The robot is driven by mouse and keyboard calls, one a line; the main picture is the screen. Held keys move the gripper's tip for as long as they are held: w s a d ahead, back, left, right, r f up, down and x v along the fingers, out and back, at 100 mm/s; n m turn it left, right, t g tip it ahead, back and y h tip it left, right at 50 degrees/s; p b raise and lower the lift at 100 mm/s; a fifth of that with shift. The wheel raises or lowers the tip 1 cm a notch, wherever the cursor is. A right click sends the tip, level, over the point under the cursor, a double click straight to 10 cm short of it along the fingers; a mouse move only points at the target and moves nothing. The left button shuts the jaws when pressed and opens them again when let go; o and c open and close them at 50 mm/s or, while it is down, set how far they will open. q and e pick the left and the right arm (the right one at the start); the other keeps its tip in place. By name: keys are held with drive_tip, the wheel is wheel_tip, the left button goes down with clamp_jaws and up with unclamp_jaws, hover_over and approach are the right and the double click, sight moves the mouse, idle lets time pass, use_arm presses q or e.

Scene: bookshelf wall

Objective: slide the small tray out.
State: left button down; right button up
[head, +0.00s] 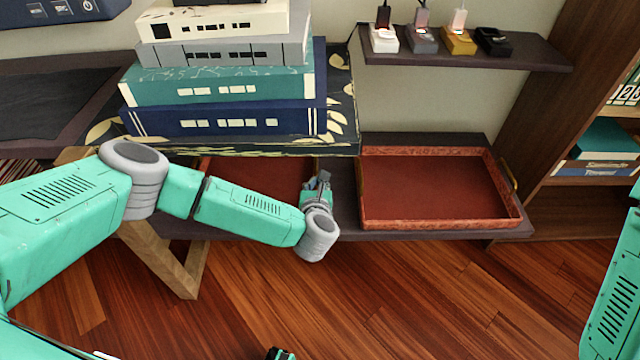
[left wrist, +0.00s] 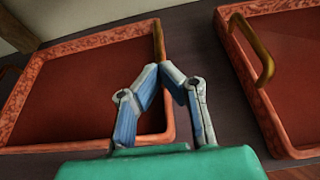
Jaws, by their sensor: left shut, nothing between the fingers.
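Two reddish-brown trays lie on the low dark shelf. The left tray (head: 257,170), which looks narrower, is partly hidden by my left arm and the board above; it also shows in the left wrist view (left wrist: 75,135). The right tray (head: 440,222) is in open view, and its near end shows in the left wrist view (left wrist: 232,25). My left gripper (head: 324,177) is at the gap between the trays, shut and empty. In the left wrist view its fingertips (left wrist: 172,72) appear close to the left tray's brass handle (left wrist: 158,42); contact is unclear. My right gripper is not visible.
A stack of books and boxes (head: 225,85) stands on a patterned board (head: 342,110) above the left tray. A small upper shelf (head: 470,55) holds several small devices. A bookcase (head: 555,100) stands at right. The wooden floor (head: 400,300) in front is mostly clear.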

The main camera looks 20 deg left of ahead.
sight(316, 158)
use_arm(q)
drive_tip(key=w+a+b, duration=0.1)
drive_tip(key=w, duration=0.2)
drive_tip(key=w+a+b, duration=0.1)
drive_tip(key=w, duration=0.1)
drive_tip(key=w+a, duration=0.1)
drive_tip(key=w, duration=0.2)
drive_tip(key=shift+w+f+b, duration=0.15)
drive_tip(key=shift+w+b, duration=0.2)
drive_tip(key=shift+b, duration=0.05)
drive_tip(key=shift+f+b, duration=0.4)
drive_tip(key=shift+f, duration=0.1)
drive_tip(key=shift+d+f+b, duration=0.15)
drive_tip(key=shift+b, duration=0.2)
